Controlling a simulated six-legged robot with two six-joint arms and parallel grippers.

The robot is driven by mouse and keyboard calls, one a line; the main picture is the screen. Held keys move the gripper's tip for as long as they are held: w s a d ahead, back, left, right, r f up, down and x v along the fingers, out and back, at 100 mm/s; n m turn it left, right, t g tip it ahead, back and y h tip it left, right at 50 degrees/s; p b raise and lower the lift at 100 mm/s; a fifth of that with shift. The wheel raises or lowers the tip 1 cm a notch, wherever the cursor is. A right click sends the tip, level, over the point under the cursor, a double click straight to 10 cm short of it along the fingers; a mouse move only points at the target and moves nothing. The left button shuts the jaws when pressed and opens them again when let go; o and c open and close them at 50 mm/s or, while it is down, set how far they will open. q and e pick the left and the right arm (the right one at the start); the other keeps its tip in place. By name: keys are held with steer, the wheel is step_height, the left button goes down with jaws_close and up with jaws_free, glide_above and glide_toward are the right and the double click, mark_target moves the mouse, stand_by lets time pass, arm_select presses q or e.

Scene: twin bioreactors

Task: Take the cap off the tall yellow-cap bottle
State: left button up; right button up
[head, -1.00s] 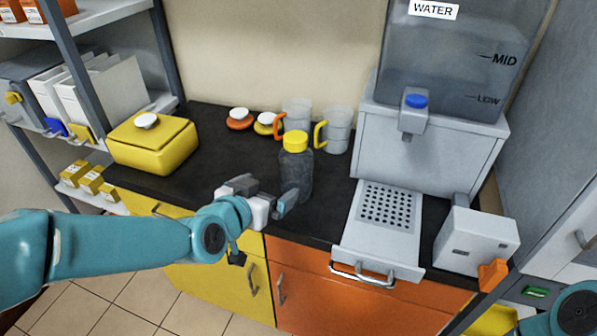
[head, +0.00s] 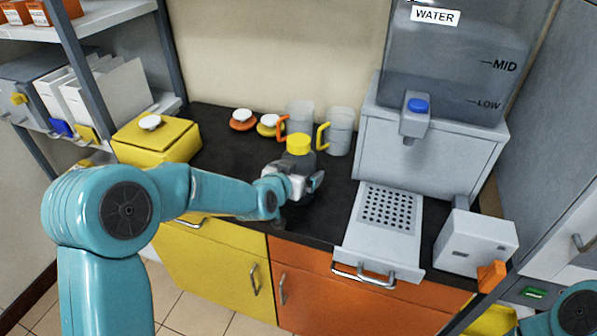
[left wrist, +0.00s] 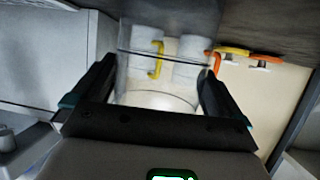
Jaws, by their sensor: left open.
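The tall bottle (head: 298,157) stands upright on the dark counter, with its yellow cap (head: 299,143) on top. My left gripper (head: 298,178) is at the bottle's upper body, below the cap, and hides much of the bottle. In the left wrist view, the fingers of my left gripper (left wrist: 157,78) are spread apart on either side of the clear bottle (left wrist: 150,98). The cap cannot be made out there. My right gripper is outside the view; only a piece of my right arm shows at the lower right.
Two clear mugs, one orange-handled (head: 299,116) and one yellow-handled (head: 341,130), stand close behind the bottle. Lids (head: 243,119) lie behind to the left. A yellow box (head: 158,140) is at left. A water dispenser (head: 432,135) with a perforated tray (head: 375,236) is at right.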

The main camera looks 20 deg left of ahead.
mark_target(295, 143)
arm_select(q)
steer(key=c, duration=0.9)
steer(key=shift+r, duration=0.15)
step_height(295, 143, up, 9)
steer(key=shift+w+f+p, duration=0.1)
steer(key=shift+p, duration=0.95)
step_height(295, 143, up, 11)
steer(key=p, duration=0.7)
